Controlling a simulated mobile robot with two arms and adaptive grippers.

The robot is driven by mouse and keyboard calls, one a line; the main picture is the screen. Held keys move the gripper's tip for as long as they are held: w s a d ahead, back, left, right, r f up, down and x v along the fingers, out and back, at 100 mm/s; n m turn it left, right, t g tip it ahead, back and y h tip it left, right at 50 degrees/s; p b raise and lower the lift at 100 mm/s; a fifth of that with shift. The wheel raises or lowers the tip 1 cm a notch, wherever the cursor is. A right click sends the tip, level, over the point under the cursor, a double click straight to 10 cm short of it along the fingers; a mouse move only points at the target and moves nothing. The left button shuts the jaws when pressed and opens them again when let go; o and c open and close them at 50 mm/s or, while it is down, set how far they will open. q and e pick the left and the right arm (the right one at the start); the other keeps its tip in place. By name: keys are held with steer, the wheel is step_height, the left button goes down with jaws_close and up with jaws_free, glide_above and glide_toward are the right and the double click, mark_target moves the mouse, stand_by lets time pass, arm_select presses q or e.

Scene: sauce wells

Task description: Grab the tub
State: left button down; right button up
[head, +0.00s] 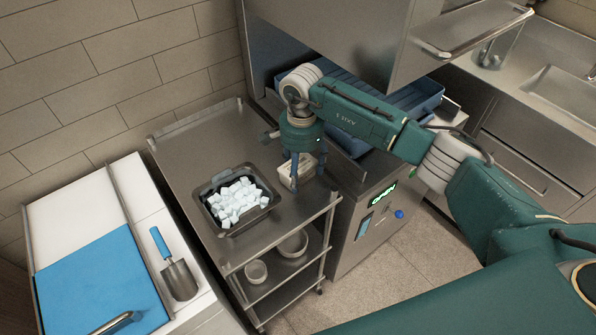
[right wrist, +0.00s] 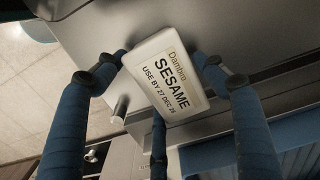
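The tub (head: 306,168) is small and white and sits at the right edge of the steel cart's top. In the right wrist view the tub (right wrist: 170,90) shows a label reading "SESAME" with a use-by date. My right gripper (head: 306,176) points down over it with its blue fingers on either side. In the right wrist view the tips of my right gripper (right wrist: 162,62) meet the tub's sides, and a third finger reaches its lower edge. Whether the tub is clear of the cart top cannot be seen. My left gripper is not in view.
A dark pan of white cubes (head: 214,214) stands on the cart top (head: 185,150). Bowls (head: 257,271) sit on its lower shelf. A scoop (head: 178,272) and blue board (head: 95,285) lie on the left counter. A steel machine with a blue rack (head: 425,93) stands behind my arm.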

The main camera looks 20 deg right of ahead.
steer(key=c, duration=0.9)
steer(key=shift+o, duration=0.2)
steer(key=shift+r, duration=0.1)
